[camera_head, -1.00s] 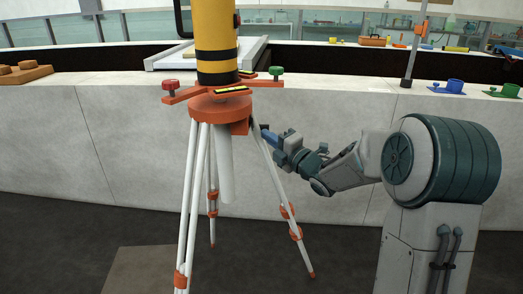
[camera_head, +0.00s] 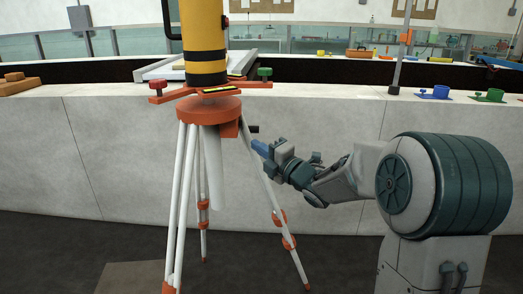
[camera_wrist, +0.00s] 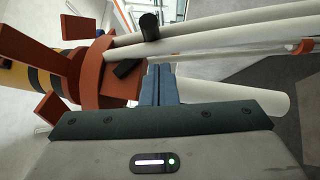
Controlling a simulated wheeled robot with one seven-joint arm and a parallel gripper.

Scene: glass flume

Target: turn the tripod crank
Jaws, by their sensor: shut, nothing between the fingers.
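The tripod (camera_head: 209,111) has an orange head on white legs and carries a yellow instrument (camera_head: 204,35) with black bands. A small black crank knob (camera_head: 254,129) sticks out at the right of the head. In the wrist view, a black cylinder, likely this knob (camera_wrist: 149,26), stands near the white legs, and a short black bar (camera_wrist: 128,68) lies against the orange head. My gripper (camera_head: 258,147) is shut and empty, its blue fingers just below the knob and apart from it. In the wrist view, the fingertips (camera_wrist: 158,72) point at the head beside the black bar.
A pale low wall (camera_head: 110,150) runs behind the tripod. On its top are a blue fitting (camera_head: 436,92), a green fitting (camera_head: 490,96) and an upright rod (camera_head: 403,50). The right tripod leg (camera_head: 272,205) slants below my gripper. Dark floor is clear at the lower right of the tripod.

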